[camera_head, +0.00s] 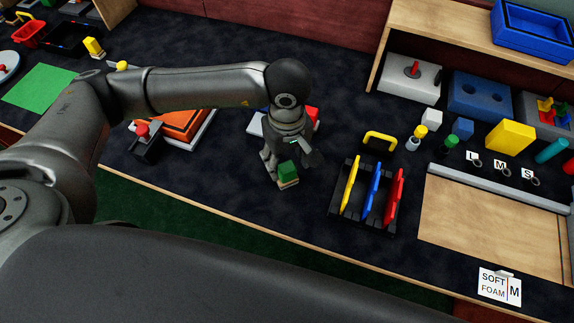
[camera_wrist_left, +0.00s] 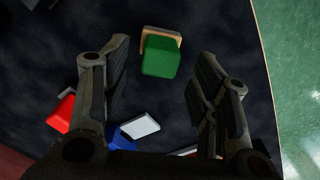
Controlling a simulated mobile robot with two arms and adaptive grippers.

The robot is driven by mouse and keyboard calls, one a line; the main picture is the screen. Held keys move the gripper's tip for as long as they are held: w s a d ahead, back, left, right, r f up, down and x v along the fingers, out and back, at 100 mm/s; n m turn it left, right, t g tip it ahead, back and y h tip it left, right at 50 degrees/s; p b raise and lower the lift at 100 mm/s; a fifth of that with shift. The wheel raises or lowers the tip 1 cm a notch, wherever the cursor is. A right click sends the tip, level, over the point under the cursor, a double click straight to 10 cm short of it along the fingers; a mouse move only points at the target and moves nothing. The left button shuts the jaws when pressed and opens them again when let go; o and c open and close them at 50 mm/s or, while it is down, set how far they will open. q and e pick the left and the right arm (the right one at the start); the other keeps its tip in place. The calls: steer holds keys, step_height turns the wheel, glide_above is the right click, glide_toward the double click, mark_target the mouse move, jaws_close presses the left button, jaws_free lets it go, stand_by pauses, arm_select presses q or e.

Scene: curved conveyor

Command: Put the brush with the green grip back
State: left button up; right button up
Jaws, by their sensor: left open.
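The brush with the green grip (camera_head: 288,171) stands on the dark bench top, its green block uppermost on a tan base. It also shows in the left wrist view (camera_wrist_left: 160,56), with the tan base showing along its upper edge. My left gripper (camera_head: 290,160) is open right over the brush. In the wrist view the brush lies between the two open fingertips (camera_wrist_left: 163,54), with a gap on each side. I cannot tell how far the fingers reach down beside it. My right gripper is not in view.
Right of the brush stands a black rack (camera_head: 360,227) with yellow, blue and red upright pieces. A yellow handle (camera_head: 380,139) lies behind it. White and red items lie behind my gripper. The bench's front edge is close in front; a bare strip of bench separates brush and rack.

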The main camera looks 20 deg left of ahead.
mark_target(287, 166)
arm_select(q)
step_height(287, 166, up, 8)
steer(key=shift+r+b, duration=0.2)
steer(key=shift+b, duration=0.25)
